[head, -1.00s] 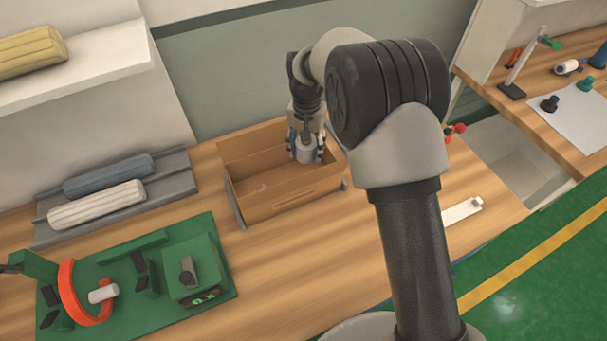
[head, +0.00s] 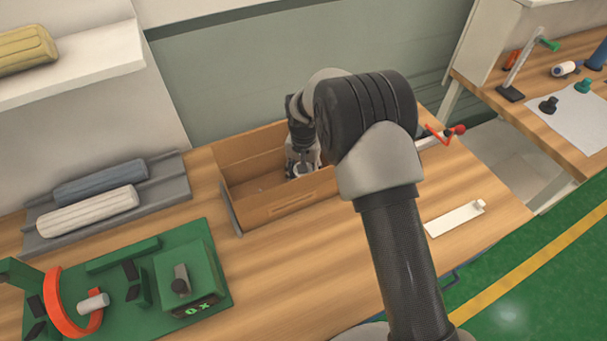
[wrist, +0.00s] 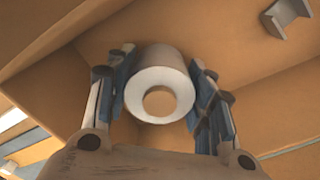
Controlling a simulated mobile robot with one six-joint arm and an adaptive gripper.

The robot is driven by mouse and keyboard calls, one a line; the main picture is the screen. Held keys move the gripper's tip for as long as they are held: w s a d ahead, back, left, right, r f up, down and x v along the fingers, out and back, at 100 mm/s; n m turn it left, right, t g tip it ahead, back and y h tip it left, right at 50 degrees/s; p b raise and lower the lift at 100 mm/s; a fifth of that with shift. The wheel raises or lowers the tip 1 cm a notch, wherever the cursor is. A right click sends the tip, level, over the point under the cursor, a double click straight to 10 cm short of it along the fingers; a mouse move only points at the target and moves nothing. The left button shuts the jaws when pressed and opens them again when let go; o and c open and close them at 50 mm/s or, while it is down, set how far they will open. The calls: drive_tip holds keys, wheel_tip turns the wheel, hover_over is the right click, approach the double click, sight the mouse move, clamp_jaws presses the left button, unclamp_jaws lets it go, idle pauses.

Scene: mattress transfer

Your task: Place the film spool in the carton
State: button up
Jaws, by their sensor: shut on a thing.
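The film spool (wrist: 158,79) is a white-grey cylinder with a round hole in its end. In the wrist view it sits between the two blue-padded fingers of my gripper (wrist: 160,95), which is shut on it. The carton (head: 266,213) is an open brown box on the wooden bench. In the head view my gripper (head: 301,170) is down inside the carton, towards its right end. The spool is mostly hidden there by the gripper. Whether the spool touches the carton floor I cannot tell.
Left of the carton a grey tray (head: 50,237) holds a cream roll (head: 88,211) and a blue-grey roll (head: 100,183). A green fixture (head: 190,270) with an orange ring (head: 57,310) is at front left. A white strip (head: 455,219) lies right of my arm.

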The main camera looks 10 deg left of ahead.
drive_tip(key=shift+f, duration=0.15)
drive_tip(key=o, duration=1.2)
wheel_tip(320, 180, up, 12)
drive_tip(key=p, duration=0.3)
drive_tip(key=shift+p, duration=0.35)
drive_tip(key=shift+r, duration=0.2)
